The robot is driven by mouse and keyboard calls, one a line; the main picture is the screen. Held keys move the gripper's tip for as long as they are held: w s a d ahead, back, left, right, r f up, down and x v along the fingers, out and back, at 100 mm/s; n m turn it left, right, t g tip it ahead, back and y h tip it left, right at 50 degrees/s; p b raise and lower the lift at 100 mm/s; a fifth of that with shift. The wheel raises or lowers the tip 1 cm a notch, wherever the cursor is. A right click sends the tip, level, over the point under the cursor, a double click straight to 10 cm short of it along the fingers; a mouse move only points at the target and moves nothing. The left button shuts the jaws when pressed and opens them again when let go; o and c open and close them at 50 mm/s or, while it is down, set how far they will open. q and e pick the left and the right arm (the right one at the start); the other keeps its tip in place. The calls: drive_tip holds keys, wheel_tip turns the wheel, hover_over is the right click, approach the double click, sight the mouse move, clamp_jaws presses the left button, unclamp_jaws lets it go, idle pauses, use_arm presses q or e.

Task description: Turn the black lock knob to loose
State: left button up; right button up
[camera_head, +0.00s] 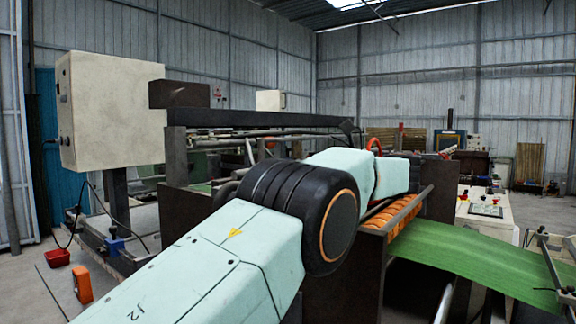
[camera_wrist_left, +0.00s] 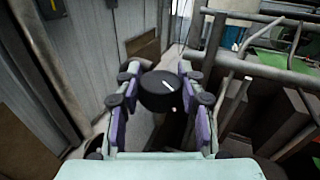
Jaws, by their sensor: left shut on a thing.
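The black lock knob (camera_wrist_left: 158,94) shows in the middle of the left wrist view, a round dark disc with a short white line on its face. The line slants up to the right. My left gripper (camera_wrist_left: 160,82) has its purple-and-black fingers on both sides of the knob and is shut on it. In the head view my left arm reaches forward across the machine. Its own links hide the left gripper and the knob there. My right gripper is in neither view.
A machine with a dark top beam (camera_head: 260,118) and side plates stands around my arm. A green sheet (camera_head: 460,258) runs off an orange roller (camera_head: 405,212) to the right. A beige cabinet (camera_head: 105,110) stands at left. Metal pipes (camera_wrist_left: 262,70) lie right of the gripper.

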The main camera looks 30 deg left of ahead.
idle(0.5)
use_arm(q)
drive_tip(key=o, duration=1.2)
